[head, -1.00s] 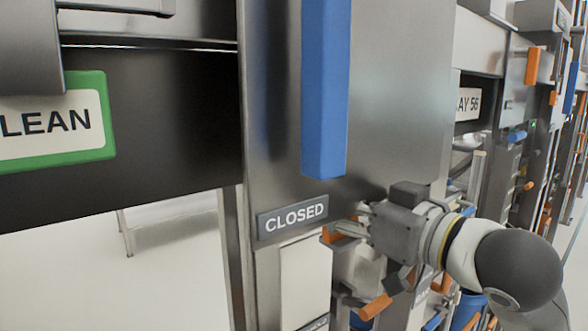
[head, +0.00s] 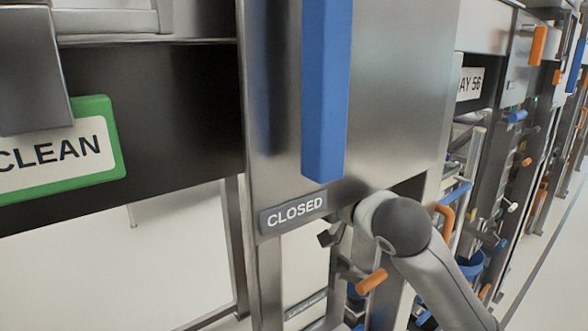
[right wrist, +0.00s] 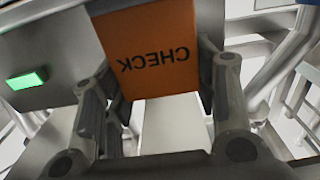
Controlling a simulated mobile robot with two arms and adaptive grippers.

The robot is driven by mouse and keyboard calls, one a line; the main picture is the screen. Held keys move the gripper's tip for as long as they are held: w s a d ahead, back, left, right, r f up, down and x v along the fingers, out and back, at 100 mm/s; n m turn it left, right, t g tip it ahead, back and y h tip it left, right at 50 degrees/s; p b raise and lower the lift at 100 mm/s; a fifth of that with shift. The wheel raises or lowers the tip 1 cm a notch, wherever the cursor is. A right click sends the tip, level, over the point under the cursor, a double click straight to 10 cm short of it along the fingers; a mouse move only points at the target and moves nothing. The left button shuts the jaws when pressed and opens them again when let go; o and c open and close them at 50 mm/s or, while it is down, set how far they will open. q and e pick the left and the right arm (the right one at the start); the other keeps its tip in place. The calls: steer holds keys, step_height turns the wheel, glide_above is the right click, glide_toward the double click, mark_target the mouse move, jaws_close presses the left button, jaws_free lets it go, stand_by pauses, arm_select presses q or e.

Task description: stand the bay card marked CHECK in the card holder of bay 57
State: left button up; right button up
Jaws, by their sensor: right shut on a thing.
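The orange CHECK card (right wrist: 155,48) is in the right wrist view, its lettering upside down there. It sits between the two fingers of my right gripper (right wrist: 160,95), which is shut on it. In the head view my right gripper (head: 336,232) is mostly hidden behind its own wrist, just right of and below the grey CLOSED plate (head: 294,212). The card cannot be made out in the head view. A green-edged CLEAN card (head: 60,152) is at the left. No card holder or bay 57 label can be clearly identified. My left gripper is not in view.
A long blue handle (head: 326,90) hangs on the steel panel (head: 400,85) above my right wrist. An orange handle (head: 372,281) is below it. A BAY 56 sign (head: 470,84) stands at right. A green light (right wrist: 27,78) shows in the wrist view.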

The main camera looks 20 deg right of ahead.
steer(key=shift+s, duration=0.1)
steer(key=shift+f, duration=0.15)
steer(key=o, duration=1)
steer(key=shift+o, duration=0.2)
